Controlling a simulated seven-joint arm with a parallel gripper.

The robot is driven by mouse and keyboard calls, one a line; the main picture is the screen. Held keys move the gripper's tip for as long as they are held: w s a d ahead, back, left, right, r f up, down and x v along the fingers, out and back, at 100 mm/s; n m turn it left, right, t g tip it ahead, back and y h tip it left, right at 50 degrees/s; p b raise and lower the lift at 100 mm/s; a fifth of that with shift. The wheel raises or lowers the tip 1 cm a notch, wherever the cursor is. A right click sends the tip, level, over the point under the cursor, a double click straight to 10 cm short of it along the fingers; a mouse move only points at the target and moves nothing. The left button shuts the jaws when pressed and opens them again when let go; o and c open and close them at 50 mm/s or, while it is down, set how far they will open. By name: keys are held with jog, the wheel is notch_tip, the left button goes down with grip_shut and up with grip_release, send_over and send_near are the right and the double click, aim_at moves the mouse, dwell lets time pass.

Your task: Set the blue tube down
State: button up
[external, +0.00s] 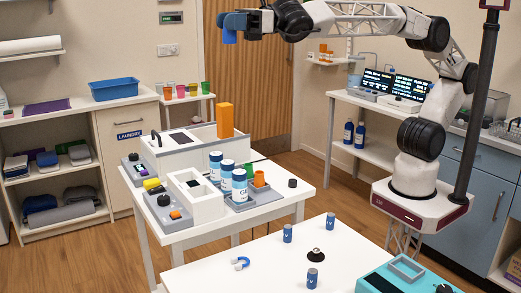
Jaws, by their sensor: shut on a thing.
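My gripper (240,18) is raised high at the upper middle, far above the tables, and points left. It is shut on a blue piece, seemingly the blue tube (229,37), whose lower part hangs below the fingers. Its exact shape is small and partly hidden by the gripper. Three small blue cylinders with pale marks stand upright on the front white table: one at the back middle (287,233), one at the right (330,221) and one at the front (312,278).
The table behind holds white-and-blue canisters (239,186), an orange block (226,120) and boxy devices.

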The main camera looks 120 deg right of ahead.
jog(key=shift+a+r, duration=0.25)
jog(key=shift+r, duration=0.15)
jog(key=shift+a, duration=0.1)
dwell(2.0)
jog(key=w+a+f+n+g+y, duration=0.4)
jog(key=w+a+f+n+y, duration=0.2)
jog(key=a+f+y, duration=0.25)
jog(key=w+a+f+n+g+y, duration=0.45)
jog(key=a+f+y, duration=0.25)
jog(key=a+f, duration=0.25)
jog(key=s+a+f+n+g, duration=0.2)
jog(key=f+n+g, duration=0.2)
jog(key=f, duration=0.5)
jog(key=s+a+f+n+g, duration=0.2)
jog(key=f+n+g, duration=0.3)
jog(key=f+g, duration=0.4)
jog(key=s+a+f+n+g, duration=0.2)
jog(key=s+f+n+g, duration=0.1)
jog(key=f+n+g, duration=0.2)
jog(key=shift+a+f+g+h, duration=0.25)
jog(key=shift+f+g, duration=0.7)
jog(key=shift+f, duration=1.45)
jog(key=shift+d+n, duration=0.1)
jog(key=shift+n, duration=0.15)
